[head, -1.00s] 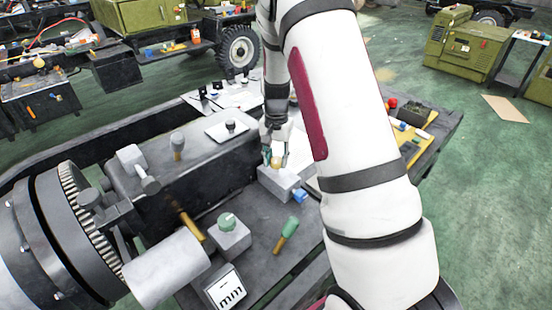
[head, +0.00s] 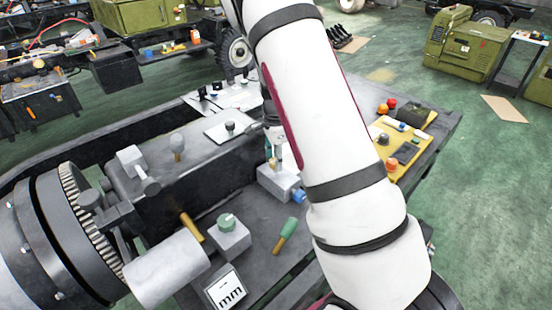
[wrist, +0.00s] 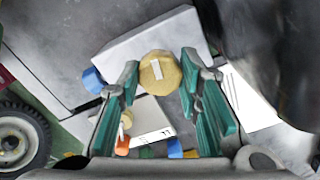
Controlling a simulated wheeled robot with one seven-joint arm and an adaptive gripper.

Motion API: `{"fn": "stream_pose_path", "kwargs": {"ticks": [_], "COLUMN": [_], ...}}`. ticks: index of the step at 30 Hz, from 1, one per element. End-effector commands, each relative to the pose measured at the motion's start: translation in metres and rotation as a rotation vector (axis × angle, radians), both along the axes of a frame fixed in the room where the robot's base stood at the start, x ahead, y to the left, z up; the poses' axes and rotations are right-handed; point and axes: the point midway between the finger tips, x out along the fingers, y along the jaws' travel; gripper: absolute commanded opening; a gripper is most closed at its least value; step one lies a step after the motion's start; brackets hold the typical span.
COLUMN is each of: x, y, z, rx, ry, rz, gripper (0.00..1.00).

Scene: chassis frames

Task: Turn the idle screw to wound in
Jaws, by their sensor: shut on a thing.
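The idle screw is a brass knob (wrist: 158,72) with a white mark on its face. It sits on a light grey block (wrist: 120,50), which also shows in the head view (head: 280,183). My gripper (wrist: 160,66) has its green-padded fingers on either side of the brass knob and is shut on it. In the head view my gripper (head: 273,155) is at the block, partly hidden by my arm, and the knob is hard to make out. A blue knob (head: 299,196) sticks out of the block's side.
A green-topped knob on a grey block (head: 228,234), a green-handled tool (head: 286,235) and a "mm" sign (head: 226,289) are nearby on the bench. A dark housing (head: 190,175) stands left of my gripper. A yellow tray (head: 408,150) with small parts lies right.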

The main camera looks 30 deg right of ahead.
Motion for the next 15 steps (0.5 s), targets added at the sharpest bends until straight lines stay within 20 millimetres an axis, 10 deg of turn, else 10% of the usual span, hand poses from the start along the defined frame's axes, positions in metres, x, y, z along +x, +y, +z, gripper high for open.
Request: {"fn": "stream_pose_path", "kwargs": {"ticks": [15], "x": [0.0002], "y": [0.0003], "z": [-0.0001], "rx": [0.000], "ry": [0.000], "rz": [-0.177], "gripper": [0.04]}}
